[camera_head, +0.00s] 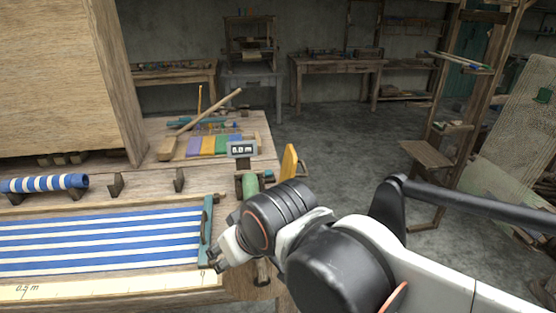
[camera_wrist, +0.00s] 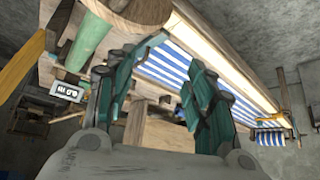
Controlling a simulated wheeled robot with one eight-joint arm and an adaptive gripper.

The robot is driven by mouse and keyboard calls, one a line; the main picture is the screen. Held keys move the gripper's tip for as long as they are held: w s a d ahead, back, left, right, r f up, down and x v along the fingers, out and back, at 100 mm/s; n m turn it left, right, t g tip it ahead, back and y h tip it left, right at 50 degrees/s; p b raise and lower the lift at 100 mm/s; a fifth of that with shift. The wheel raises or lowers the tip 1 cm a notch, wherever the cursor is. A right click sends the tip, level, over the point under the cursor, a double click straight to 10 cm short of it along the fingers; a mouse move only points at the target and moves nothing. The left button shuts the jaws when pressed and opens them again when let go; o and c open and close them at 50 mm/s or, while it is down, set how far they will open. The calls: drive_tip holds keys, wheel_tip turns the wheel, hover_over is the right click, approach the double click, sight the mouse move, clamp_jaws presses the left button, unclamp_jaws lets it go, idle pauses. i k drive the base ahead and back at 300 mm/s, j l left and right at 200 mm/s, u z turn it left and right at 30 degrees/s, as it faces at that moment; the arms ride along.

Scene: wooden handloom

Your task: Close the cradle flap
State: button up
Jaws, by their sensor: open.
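A yellow upright panel (camera_head: 289,160) stands at the right edge of the loom bench, next to a green roller (camera_head: 249,185); it may be the cradle flap, but I cannot tell for sure. In the wrist view the yellow panel (camera_wrist: 18,62) is at the left edge, beyond the green roller (camera_wrist: 88,42). My gripper (camera_head: 214,258) is over the right end of the striped cloth, close to a teal bar (camera_head: 207,228). In the wrist view my gripper (camera_wrist: 160,75) has its fingers apart, with nothing seen held between them. My arm hides part of the bench's right end.
Blue and white striped cloth (camera_head: 100,240) covers the loom, with a striped roll (camera_head: 45,183) behind it. A small counter (camera_head: 242,149), coloured blocks (camera_head: 208,146) and wooden tools lie on the bench. Grey floor (camera_head: 340,140) is open to the right.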

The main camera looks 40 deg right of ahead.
sight(290, 160)
drive_tip(key=k+l, duration=0.2)
drive_tip(key=l, duration=0.2)
drive_tip(key=k+l, duration=0.2)
drive_tip(key=l, duration=0.2)
drive_tip(key=k+l, duration=0.2)
drive_tip(key=l, duration=0.2)
drive_tip(key=k+l, duration=0.2)
drive_tip(key=l, duration=0.2)
drive_tip(key=i+l+u, duration=0.25)
drive_tip(key=i, duration=0.25)
drive_tip(key=i+l+u, duration=0.25)
drive_tip(key=i+l, duration=0.2)
drive_tip(key=l, duration=0.1)
